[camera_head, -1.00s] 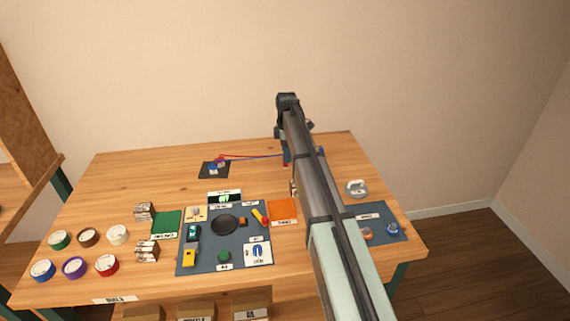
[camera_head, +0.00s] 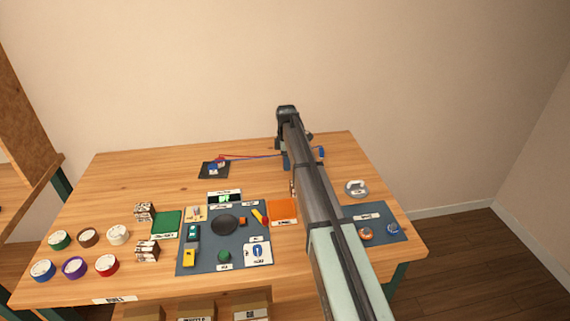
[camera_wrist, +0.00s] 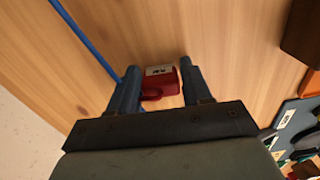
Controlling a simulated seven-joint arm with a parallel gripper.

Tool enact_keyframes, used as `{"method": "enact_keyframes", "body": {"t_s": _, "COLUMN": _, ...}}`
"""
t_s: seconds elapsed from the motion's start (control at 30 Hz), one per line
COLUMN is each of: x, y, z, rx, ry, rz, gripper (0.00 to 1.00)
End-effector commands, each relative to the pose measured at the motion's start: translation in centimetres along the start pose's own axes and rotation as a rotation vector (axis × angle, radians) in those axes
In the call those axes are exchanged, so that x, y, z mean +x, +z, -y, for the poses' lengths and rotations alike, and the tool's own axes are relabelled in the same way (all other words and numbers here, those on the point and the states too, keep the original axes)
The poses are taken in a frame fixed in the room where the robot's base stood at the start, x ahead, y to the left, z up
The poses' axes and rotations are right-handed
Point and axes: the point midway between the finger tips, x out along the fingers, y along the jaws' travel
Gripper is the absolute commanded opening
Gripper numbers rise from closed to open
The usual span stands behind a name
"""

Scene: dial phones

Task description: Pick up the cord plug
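A red block-like piece (camera_wrist: 160,83) with a white label, which looks like the cord plug, lies on the wood in the wrist view. It shows between the two blue fingers of my gripper (camera_wrist: 159,66), close to the right one. The fingers are apart, and I see no grip on the piece. A blue cord (camera_wrist: 85,38) runs up and left from beside the left finger. In the head view, my gripper (camera_head: 304,156) is over the table's back right, and my arm hides the plug. Red and blue cords (camera_head: 250,157) run left to a dark pad (camera_head: 205,174).
The wooden table (camera_head: 130,180) has free room at the back left. A blue-grey mat (camera_head: 205,263) with several small items lies at front centre, with tape rolls (camera_head: 74,267) to its left. A grey ring (camera_head: 356,188) and another mat (camera_head: 395,215) lie right of my arm.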

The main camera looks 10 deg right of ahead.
Motion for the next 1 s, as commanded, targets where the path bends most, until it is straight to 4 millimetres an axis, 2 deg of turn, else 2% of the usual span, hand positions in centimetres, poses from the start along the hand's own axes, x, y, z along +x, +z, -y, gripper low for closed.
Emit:
{"method": "enact_keyframes", "body": {"t_s": 0.07, "x": 0.0, "y": 0.0, "z": 0.0, "rx": 0.0, "ry": 0.0, "rz": 0.0, "gripper": 0.41}}
{"method": "enact_keyframes", "body": {"t_s": 0.33, "x": 0.0, "y": 0.0, "z": 0.0, "rx": 0.0, "ry": 0.0, "rz": 0.0, "gripper": 0.15}}
{"method": "enact_keyframes", "body": {"t_s": 0.67, "x": -0.6, "y": 0.0, "z": 0.0, "rx": 0.0, "ry": 0.001, "rz": 0.0, "gripper": 0.14}}
{"method": "enact_keyframes", "body": {"t_s": 0.77, "x": -1.8, "y": 0.0, "z": -0.1, "rx": 0.0, "ry": 0.002, "rz": 0.0, "gripper": 0.14}}
{"method": "enact_keyframes", "body": {"t_s": 1.0, "x": -6.1, "y": 0.0, "z": -0.1, "rx": 0.0, "ry": 0.002, "rz": 0.0, "gripper": 0.14}}
